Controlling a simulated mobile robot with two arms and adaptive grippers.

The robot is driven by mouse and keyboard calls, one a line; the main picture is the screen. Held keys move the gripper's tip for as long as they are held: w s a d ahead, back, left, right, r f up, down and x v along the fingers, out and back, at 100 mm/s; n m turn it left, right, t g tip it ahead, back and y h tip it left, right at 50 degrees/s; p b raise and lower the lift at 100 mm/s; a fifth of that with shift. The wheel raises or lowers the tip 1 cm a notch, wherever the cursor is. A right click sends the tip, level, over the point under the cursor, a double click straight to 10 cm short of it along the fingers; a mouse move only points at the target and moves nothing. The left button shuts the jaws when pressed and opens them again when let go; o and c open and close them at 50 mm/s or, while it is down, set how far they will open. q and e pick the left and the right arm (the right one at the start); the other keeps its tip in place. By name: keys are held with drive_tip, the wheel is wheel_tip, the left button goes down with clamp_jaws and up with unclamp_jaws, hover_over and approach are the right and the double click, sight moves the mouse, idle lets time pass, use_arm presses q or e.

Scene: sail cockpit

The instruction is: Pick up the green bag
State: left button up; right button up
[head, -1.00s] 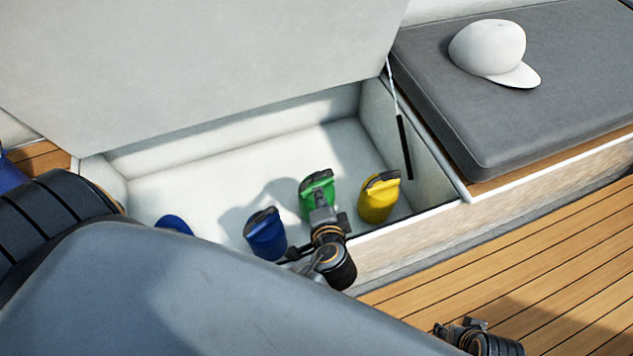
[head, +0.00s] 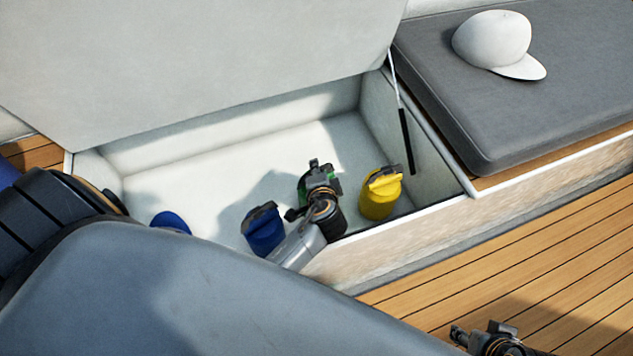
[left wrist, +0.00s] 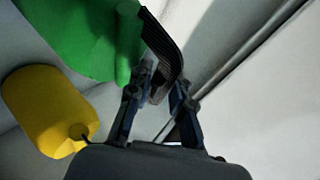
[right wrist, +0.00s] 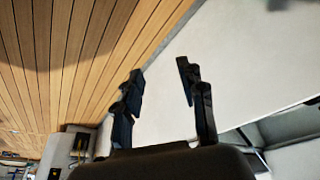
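The green bag (head: 304,186) stands in the open locker, mostly hidden behind my left gripper (head: 318,178) in the head view. In the left wrist view the green bag (left wrist: 85,40) fills the upper left, with its dark ribbed top strip beside and partly between the fingertips of my left gripper (left wrist: 160,82). The fingers look apart; contact with the strip cannot be told. My right gripper (right wrist: 160,75) is open and empty, away from the bag, low at the right in the head view (head: 480,335).
A yellow bag (head: 380,195) stands close right of the green one. A blue bag (head: 264,230) is to its left, another blue item (head: 170,222) farther left. The locker's front wall (head: 400,240) and raised lid (head: 200,60) bound the space. A white cap (head: 490,40) lies on the grey cushion (head: 540,95).

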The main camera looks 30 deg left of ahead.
use_arm(q)
clamp_jaws()
drive_tip(key=shift+r, duration=0.15)
